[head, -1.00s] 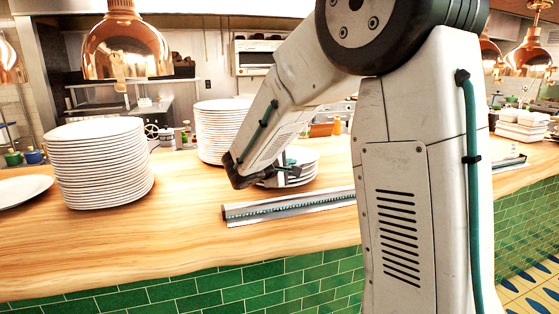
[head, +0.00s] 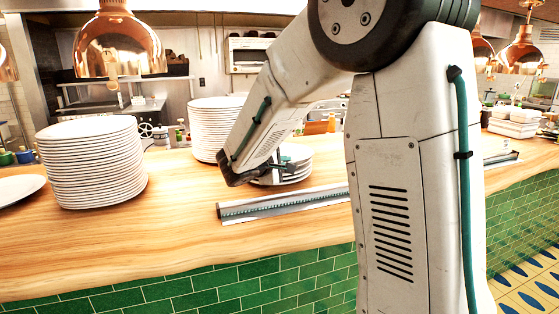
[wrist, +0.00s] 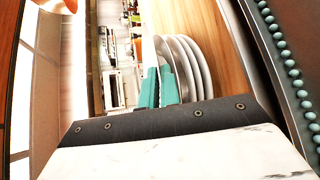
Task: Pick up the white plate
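A short stack of white plates (head: 298,171) stands on the wooden counter, partly hidden behind my forearm and gripper. My gripper (head: 283,168) is at its near left side. In the wrist view, the two teal fingers (wrist: 160,88) are close together at the rim of the outermost white plate (wrist: 166,50), with the thin rim between them. They look shut on it. The other plates of the stack (wrist: 197,65) show just to the right. I cannot tell whether the held plate is clear of the plate under it.
A metal rail (head: 285,206) lies on the counter in front of the short stack. Tall plate stacks stand at left (head: 92,165) and behind (head: 212,125). A copper lamp (head: 118,45) hangs above. The counter front-left (head: 120,245) is clear.

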